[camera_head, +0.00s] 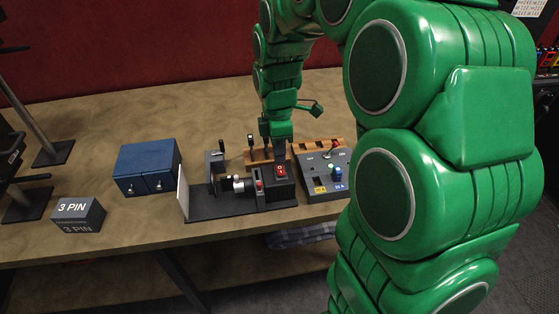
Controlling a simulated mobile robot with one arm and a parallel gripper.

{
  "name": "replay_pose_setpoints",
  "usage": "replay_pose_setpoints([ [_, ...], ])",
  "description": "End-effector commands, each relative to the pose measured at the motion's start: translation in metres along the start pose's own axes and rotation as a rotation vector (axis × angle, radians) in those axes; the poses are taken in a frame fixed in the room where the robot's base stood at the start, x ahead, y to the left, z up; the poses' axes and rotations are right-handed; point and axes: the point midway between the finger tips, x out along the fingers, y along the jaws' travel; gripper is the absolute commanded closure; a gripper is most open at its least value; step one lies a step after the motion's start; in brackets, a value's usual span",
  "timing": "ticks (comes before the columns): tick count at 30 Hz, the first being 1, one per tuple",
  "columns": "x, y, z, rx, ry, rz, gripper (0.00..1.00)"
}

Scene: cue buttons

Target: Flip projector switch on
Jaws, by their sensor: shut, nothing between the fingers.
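The projector (226,206) is a dark unit on the table, with a lens and a white screen plate at its left end. A red switch (281,171) sits on top of its right block; its position is too small to tell. A smaller red part (259,184) shows on the projector's middle block. My green arm reaches down from above to the projector's right block. My gripper (282,158) is dark and shut, pointing down close to the red switch, with nothing seen in it. I cannot tell whether it touches the switch.
A wooden rack (258,155) is behind. A blue box (147,168) and a "3 PIN" block (78,214) are left. The table's back left (170,110) is clear.

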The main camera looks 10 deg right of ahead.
Motion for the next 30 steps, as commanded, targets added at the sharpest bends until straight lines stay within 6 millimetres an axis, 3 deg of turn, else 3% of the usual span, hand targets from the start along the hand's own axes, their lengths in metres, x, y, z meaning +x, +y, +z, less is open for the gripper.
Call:
replay_pose_setpoints([
  [6, -0.047, -0.006, -0.001, -0.001, 0.003, 0.010, 1.00],
  [15, -0.093, -0.009, -0.001, -0.001, 0.003, 0.006, 1.00],
  [21, -0.105, -0.010, -0.001, 0.000, 0.003, 0.005, 1.00],
  [30, -0.108, -0.010, -0.001, -0.001, 0.003, 0.003, 1.00],
])
